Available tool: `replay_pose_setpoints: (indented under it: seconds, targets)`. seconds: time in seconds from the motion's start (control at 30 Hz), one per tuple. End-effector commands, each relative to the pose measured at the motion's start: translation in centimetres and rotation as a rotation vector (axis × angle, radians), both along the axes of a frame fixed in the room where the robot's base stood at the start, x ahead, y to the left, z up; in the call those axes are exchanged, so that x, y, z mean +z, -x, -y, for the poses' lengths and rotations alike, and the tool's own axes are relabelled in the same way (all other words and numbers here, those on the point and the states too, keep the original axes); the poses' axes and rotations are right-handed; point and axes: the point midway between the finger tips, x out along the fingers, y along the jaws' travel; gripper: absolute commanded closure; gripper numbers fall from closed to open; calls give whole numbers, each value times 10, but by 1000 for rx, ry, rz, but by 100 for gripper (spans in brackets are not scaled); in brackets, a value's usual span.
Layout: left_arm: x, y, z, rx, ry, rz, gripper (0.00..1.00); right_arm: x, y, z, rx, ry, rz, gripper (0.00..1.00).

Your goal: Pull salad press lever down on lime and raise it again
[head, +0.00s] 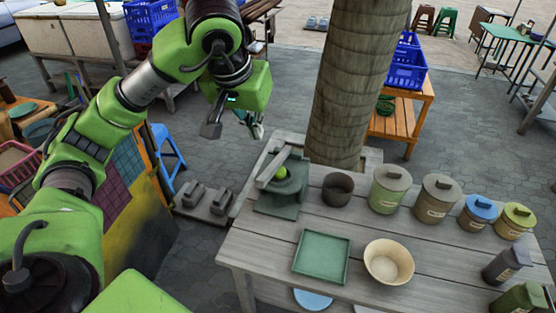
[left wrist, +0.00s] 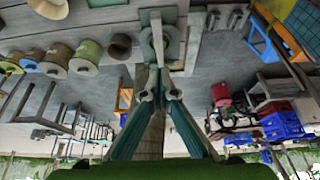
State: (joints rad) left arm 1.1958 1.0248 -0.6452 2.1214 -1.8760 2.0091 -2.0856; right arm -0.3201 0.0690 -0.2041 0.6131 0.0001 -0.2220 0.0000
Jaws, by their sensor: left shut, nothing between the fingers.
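The salad press stands at the table's left end, with a dark green base (head: 279,202) and a grey lever (head: 273,168) slanting above it. A bright green lime (head: 281,173) sits in the press, beside and partly under the lever. My left gripper (head: 257,129) is shut and empty, raised in the air behind and above the press, apart from the lever. In the left wrist view its fingertips (left wrist: 159,78) come together just below the grey lever (left wrist: 157,38) in the picture; the lime cannot be made out there. My right gripper is not in view.
A dark bowl (head: 338,189) and several lidded canisters (head: 388,191) line the table's back right of the press. A green tray (head: 321,258) and a cream bowl (head: 388,262) stand in front. A thick trunk (head: 347,90) rises behind the table, to the gripper's right.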

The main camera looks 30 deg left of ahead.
Motion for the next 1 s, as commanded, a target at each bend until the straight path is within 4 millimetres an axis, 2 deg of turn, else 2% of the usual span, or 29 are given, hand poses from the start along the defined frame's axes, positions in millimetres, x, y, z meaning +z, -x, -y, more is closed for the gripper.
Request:
replay_pose_setpoints:
  seconds: [0.23, 0.3, 0.47, 0.6, 0.73, 1.0]
  targets:
    - [-26, -9, -2, 2, 2, -7, 100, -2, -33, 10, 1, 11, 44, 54]
    - [-38, -15, -4, 2, 0, -10, 100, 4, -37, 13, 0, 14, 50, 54]
    - [-69, -29, -8, 2, 0, -8, 100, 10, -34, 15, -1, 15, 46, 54]
    - [-95, -39, -10, 0, 0, -8, 100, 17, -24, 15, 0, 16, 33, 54]
    - [-110, -32, -8, -1, -1, -6, 100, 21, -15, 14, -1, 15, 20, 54]
    - [-126, -27, -6, 0, 0, -1, 100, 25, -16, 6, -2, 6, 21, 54]
